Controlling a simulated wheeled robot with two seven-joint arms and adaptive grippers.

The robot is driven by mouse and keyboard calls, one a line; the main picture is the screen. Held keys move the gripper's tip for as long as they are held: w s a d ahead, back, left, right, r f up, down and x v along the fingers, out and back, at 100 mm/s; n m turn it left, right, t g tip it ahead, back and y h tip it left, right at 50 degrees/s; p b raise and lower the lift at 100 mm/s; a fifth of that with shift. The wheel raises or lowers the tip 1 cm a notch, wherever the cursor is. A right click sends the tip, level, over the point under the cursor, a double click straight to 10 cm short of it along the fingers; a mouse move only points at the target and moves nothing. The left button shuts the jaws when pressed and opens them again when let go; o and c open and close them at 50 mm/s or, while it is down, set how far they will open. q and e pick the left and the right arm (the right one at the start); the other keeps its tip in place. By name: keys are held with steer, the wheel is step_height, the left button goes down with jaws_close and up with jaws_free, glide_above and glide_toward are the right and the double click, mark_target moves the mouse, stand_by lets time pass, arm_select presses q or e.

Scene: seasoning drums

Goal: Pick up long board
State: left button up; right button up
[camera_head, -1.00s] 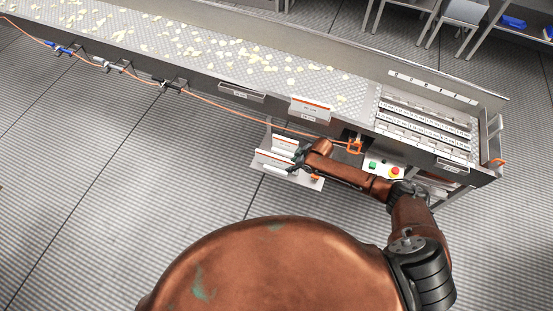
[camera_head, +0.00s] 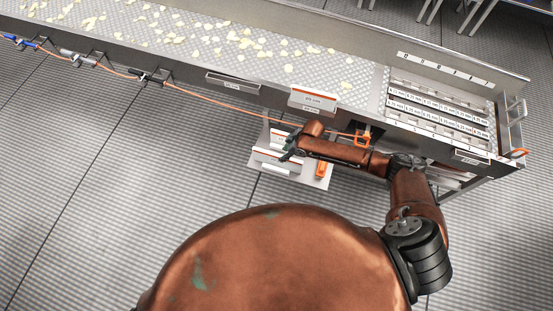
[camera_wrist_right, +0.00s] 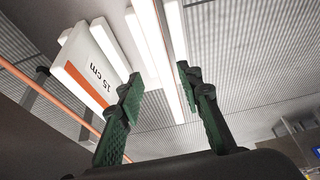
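White boards with orange stripes (camera_head: 273,167) stand in a small white rack (camera_head: 321,181) beside the conveyor. In the right wrist view a board marked "15 cm" (camera_wrist_right: 88,66) is left of the fingers. Long narrow white pieces (camera_wrist_right: 152,38) run beyond and between the fingertips; I cannot tell which is the long board. My right gripper (camera_head: 290,148) is over the rack, partly covering the boards. In the wrist view its green-padded fingers (camera_wrist_right: 155,82) are apart, with nothing clearly held. My left gripper is out of view.
A long conveyor (camera_head: 225,60) with pale pieces runs behind the rack. A labelled plate (camera_head: 312,98) hangs on its side, and an orange cable (camera_head: 215,104) runs along it. An orange item (camera_head: 321,169) sits at the rack's right. Floor is clear at left.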

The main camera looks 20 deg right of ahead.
steer(key=x, duration=0.2)
steer(key=shift+f+b, duration=0.3)
steer(key=shift+b, duration=0.05)
steer(key=x, duration=0.2)
steer(key=b+x, duration=0.1)
steer(key=x, duration=0.2)
steer(key=shift+s+a+f, duration=0.1)
steer(key=shift+a+f, duration=0.2)
steer(key=shift+a, duration=0.05)
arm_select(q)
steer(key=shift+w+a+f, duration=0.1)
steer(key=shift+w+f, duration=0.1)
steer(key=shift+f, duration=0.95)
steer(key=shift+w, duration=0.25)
arm_select(e)
jaws_close()
